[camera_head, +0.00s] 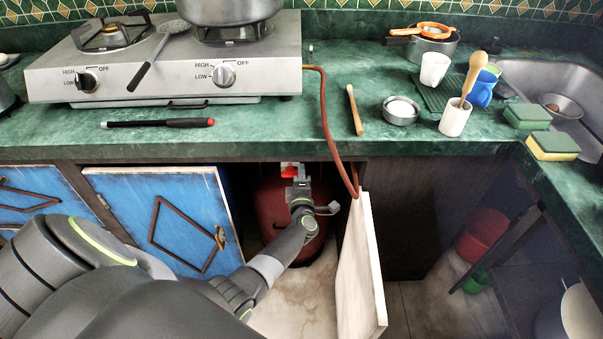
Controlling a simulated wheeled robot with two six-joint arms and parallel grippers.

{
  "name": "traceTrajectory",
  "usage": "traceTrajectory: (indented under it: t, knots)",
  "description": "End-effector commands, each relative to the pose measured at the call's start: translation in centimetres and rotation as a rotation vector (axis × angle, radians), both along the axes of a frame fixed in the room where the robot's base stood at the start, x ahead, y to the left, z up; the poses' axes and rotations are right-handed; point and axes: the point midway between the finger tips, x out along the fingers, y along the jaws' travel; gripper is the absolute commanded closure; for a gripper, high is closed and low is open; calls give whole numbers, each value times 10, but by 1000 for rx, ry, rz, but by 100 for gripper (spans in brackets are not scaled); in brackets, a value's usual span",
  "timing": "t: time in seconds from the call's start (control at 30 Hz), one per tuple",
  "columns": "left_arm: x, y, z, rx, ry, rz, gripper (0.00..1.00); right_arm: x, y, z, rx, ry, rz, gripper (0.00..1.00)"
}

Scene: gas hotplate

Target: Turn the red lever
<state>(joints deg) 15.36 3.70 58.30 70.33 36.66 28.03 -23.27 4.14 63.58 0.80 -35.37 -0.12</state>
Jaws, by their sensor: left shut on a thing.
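The red lever (289,169) shows as a small red patch just under the counter's front edge, at the top of a dark red gas cylinder (268,200) inside the open cabinet. My left arm reaches in from the lower left. My left gripper (294,177) is at the lever and shut on it; the jaws hide much of the lever and the valve. The lever's exact angle cannot be told. My right gripper is not in view.
A blue cabinet door (160,215) stands left of my forearm and a pale open door (358,270) right of it. A reddish hose (326,125) hangs over the counter edge (430,150). The hotplate (170,75) holds a pot (230,10). Cups and sponges stand right.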

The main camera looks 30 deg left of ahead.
Motion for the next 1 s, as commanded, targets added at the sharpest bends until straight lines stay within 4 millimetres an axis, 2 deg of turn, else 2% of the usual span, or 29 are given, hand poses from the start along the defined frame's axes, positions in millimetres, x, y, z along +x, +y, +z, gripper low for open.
traceTrajectory:
  t: [0.3,0.33,0.47,0.5,0.83,0.9,1.0]
  knots:
    - [0,0,-1,0,1,0,100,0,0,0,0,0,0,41]
    - [0,0,0,0,1,0,86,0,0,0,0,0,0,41]
    - [0,0,0,-1,1,0,69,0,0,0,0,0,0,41]
    - [0,0,0,-1,1,0,67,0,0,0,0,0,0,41]
    - [-4,-3,0,-1,0,0,67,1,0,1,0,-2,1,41]
    - [-11,-7,-1,-4,2,0,67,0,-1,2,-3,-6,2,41]
    - [-26,-15,0,-4,2,1,67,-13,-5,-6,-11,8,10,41]
